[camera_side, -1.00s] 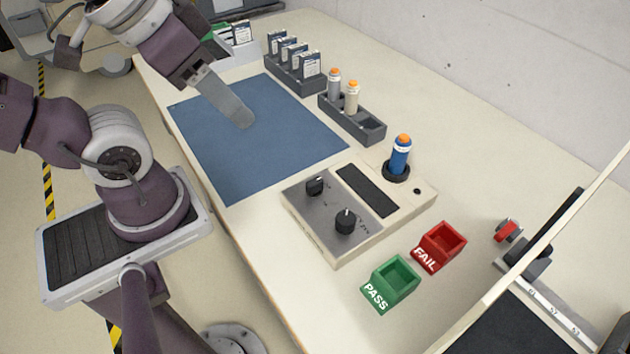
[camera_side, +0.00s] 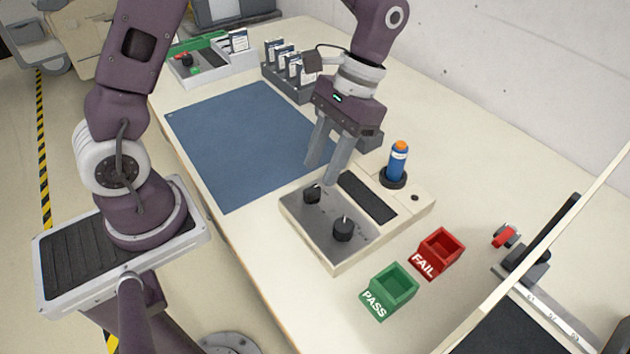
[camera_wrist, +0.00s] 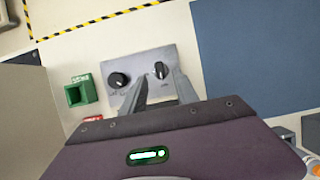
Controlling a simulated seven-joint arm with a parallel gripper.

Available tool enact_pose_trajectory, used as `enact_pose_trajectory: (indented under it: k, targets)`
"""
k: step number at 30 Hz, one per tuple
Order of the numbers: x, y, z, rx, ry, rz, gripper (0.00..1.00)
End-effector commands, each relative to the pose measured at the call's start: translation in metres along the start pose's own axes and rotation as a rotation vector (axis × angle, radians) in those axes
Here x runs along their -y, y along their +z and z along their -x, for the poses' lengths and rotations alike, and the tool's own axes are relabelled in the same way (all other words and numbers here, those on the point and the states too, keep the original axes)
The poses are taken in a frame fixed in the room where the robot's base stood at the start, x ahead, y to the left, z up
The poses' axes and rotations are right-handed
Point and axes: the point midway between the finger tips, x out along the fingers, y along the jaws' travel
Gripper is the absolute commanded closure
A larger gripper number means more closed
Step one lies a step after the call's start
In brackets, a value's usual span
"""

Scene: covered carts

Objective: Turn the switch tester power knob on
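The switch tester (camera_side: 318,229) is a beige box with a grey panel; it also shows in the wrist view (camera_wrist: 156,54). Its panel has two black knobs: one at the back left (camera_side: 312,194), also in the wrist view (camera_wrist: 161,70), and one nearer the front (camera_side: 343,230), also in the wrist view (camera_wrist: 118,80). Their labels are too small to read, so I cannot tell which is power. My gripper (camera_side: 321,173) points down just above the back-left knob, fingers apart and empty. In the wrist view that knob appears beyond the fingertips, roughly between them; contact is not visible.
A green PASS bin (camera_side: 392,290) and red FAIL bin (camera_side: 440,252) stand in front. The blue mat (camera_side: 235,145) is clear. A dark rack (camera_side: 287,85) stands behind my gripper.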

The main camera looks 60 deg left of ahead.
Motion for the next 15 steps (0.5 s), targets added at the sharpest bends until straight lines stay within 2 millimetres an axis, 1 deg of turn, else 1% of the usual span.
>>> enact_pose_trajectory:
  k: [1,3,6,9,15]
  targets:
    - [0.000,0.001,-0.010,0.004,-0.001,0.000,0.64]
    - [0.000,0.001,-0.024,0.005,-0.001,0.000,0.64]
    - [0.000,0.001,-0.038,0.002,0.000,-0.001,0.64]
    - [0.000,0.001,-0.046,0.000,0.000,-0.001,0.64]
    - [0.000,0.000,-0.047,-0.002,0.000,-0.001,0.64]
